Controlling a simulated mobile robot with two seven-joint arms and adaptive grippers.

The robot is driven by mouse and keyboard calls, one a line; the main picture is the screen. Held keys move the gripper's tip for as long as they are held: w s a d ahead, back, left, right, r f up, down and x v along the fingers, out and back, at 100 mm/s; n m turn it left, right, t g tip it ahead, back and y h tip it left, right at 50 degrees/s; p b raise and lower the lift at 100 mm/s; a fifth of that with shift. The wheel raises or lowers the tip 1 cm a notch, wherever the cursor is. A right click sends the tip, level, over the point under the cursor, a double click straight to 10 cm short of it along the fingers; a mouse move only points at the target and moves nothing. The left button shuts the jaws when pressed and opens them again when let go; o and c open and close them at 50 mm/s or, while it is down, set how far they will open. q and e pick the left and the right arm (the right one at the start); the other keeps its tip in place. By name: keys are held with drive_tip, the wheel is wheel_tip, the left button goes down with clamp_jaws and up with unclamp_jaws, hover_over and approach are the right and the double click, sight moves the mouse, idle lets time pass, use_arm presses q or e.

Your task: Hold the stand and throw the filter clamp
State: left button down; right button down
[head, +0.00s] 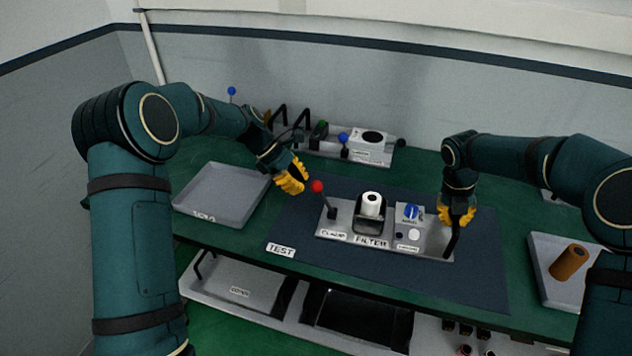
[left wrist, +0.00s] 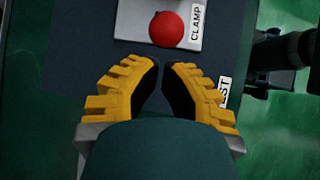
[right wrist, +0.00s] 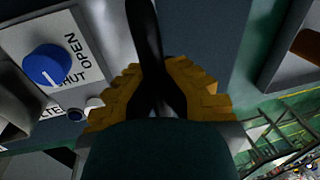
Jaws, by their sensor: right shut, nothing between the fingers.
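The filter stand (head: 335,232) is a grey base on a dark mat, with labels CLAMP and FILTER. The clamp lever with a red ball knob (head: 317,187) rises at its left end; the knob (left wrist: 166,29) also shows in the left wrist view. A white roll (head: 371,203) sits in the black holder. My left gripper (head: 296,178) is just left of the knob, apart from it, its fingertips close together with a narrow gap. My right gripper (head: 457,215) is shut and empty at the black handle (head: 453,242) on the stand's right end; the handle (right wrist: 146,30) partly overlaps its fingers.
A blue dial (head: 411,212) is on the stand panel beside the roll. A grey tray (head: 222,194) lies at the left, and another tray (head: 545,265) with a brown cylinder (head: 568,262) at the right. A device with a blue knob (head: 343,138) stands at the back.

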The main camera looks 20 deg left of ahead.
use_arm(q)
drive_tip(key=shift+d, duration=0.25)
drive_tip(key=shift+d, duration=0.55)
drive_tip(key=shift+d, duration=0.15)
